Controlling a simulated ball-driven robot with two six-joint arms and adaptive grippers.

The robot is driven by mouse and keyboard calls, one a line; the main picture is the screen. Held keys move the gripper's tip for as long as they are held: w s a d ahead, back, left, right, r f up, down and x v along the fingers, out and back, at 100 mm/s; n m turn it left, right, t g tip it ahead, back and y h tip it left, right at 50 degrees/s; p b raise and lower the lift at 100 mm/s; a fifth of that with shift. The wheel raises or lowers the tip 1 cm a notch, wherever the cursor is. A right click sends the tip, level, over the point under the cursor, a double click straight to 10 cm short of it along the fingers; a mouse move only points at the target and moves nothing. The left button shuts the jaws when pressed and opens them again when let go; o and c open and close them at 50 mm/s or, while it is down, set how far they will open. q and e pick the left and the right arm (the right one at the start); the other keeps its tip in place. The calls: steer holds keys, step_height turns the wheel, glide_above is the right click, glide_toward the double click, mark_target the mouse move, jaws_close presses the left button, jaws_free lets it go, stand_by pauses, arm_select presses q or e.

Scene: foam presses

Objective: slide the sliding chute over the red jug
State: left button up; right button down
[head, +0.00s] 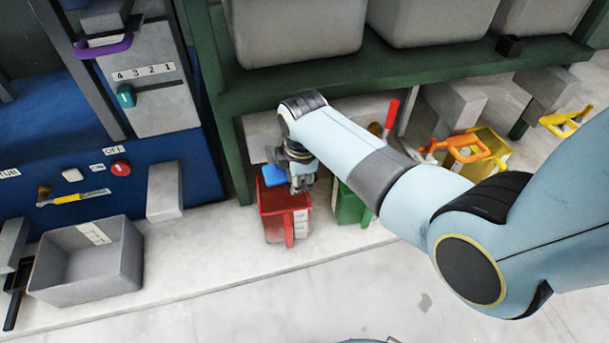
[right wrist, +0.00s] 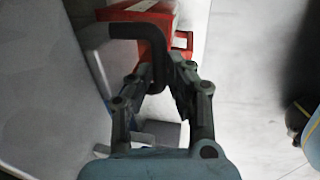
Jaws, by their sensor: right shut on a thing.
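The red jug (head: 270,205) stands on the pale ledge under the green frame, with its open top showing. It also shows at the top of the right wrist view (right wrist: 180,22). A blue piece (head: 272,174), which looks like part of the sliding chute, sits at the jug's back edge; most of the chute is hidden by my arm. My right gripper (head: 301,182) is over the jug's back right part. In the right wrist view its fingers (right wrist: 160,78) are shut on a dark bent handle (right wrist: 150,40). I cannot see where this handle joins the chute. My left gripper is out of view.
A green jug (head: 347,207) stands close right of the red one, partly behind my arm. A yellow jug (head: 490,143) is further right. Large grey bins (head: 295,30) stand on the green shelf above. A grey bin (head: 125,262) is at left; the floor in front is clear.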

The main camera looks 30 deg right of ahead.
steer(key=c, duration=1.3)
jaws_free()
steer(key=r, duration=0.4)
steer(key=s+r, duration=0.1)
steer(key=r, duration=0.3)
steer(key=s+r, duration=0.1)
steer(key=r, duration=0.2)
steer(key=shift+s+a+r, duration=0.15)
steer(key=shift+a+r, duration=0.15)
steer(key=shift+r, duration=0.1)
